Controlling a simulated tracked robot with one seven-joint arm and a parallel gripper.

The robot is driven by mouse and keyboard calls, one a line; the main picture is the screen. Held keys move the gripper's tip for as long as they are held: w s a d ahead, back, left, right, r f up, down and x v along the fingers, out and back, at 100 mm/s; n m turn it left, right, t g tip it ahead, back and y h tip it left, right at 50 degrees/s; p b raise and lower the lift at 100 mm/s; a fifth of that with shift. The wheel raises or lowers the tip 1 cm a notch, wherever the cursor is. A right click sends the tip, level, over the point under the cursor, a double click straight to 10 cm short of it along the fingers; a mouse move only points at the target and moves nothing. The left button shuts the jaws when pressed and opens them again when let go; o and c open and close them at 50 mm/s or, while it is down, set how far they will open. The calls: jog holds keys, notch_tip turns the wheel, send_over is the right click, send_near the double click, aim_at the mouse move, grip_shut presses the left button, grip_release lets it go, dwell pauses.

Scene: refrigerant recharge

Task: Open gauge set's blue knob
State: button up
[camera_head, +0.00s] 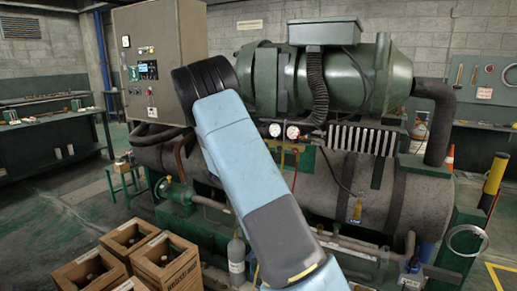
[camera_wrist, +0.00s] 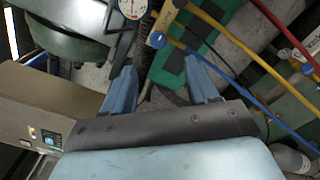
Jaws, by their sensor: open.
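The gauge set shows in the head view as two round dials, one (camera_head: 275,130) left and one (camera_head: 292,132) right, in front of the green machine. In the wrist view one white-faced gauge (camera_wrist: 133,8) is cut by the top edge. A small blue knob (camera_wrist: 156,40) sits just below and right of it, beside brass fittings. My gripper (camera_wrist: 162,75) is open and empty, with its two blue fingers pointing toward the gauge set. The knob lies beyond the fingertips, roughly between them, apart from both. In the head view my arm hides the gripper.
A yellow hose (camera_wrist: 235,45), a blue hose (camera_wrist: 245,92) and a red hose (camera_wrist: 285,32) run across the right of the wrist view. A grey cabinet (camera_head: 160,45) stands left of the machine. Wooden crates (camera_head: 165,262) with bottles stand on the floor at lower left.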

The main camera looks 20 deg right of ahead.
jog(key=x, duration=1.3)
jog(key=shift+w, duration=0.55)
jog(key=c, duration=1)
